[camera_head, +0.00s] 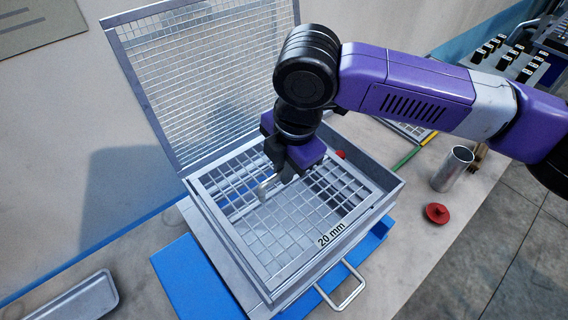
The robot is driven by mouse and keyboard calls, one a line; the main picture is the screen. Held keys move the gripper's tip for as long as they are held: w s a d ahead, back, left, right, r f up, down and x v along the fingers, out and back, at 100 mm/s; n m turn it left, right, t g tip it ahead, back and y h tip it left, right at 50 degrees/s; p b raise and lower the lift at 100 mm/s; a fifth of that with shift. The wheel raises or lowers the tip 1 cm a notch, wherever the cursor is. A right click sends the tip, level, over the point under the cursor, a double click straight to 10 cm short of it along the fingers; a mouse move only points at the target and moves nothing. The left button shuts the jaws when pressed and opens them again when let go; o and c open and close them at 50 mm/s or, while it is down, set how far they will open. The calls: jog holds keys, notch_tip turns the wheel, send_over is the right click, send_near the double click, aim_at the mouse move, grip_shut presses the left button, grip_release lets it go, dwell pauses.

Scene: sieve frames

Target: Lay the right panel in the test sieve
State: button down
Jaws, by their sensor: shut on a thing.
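The test sieve (389,199) is a grey metal box frame with its mesh lid (190,65) standing open at the back. A square-mesh panel marked "20 mm" (290,262) is at the box opening, roughly in line with its walls. I cannot tell whether it rests inside or hangs slightly above. My gripper (284,176) is over the panel's middle, shut on its raised light handle (267,191). The fingertips are partly hidden by the gripper body. The arm comes in from the right.
A blue mat (190,280) lies under the sieve, with a wire handle (345,290) in front. Another mesh panel (408,130) lies behind my arm. A metal cup (452,168) and red knob (436,213) stand at right. A grey tray (72,298) is at lower left.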

aim_at(285, 187)
jog(key=shift+f+b, duration=1.7)
jog(key=shift+f, duration=1.75)
jog(key=c, duration=1.4)
grip_release()
jog(key=shift+o, duration=0.2)
notch_tip(285, 187, up, 8)
jog(key=s+b, duration=0.1)
jog(key=shift+d+f, duration=0.15)
jog(key=shift+d, duration=0.25)
jog(key=shift+s, duration=0.1)
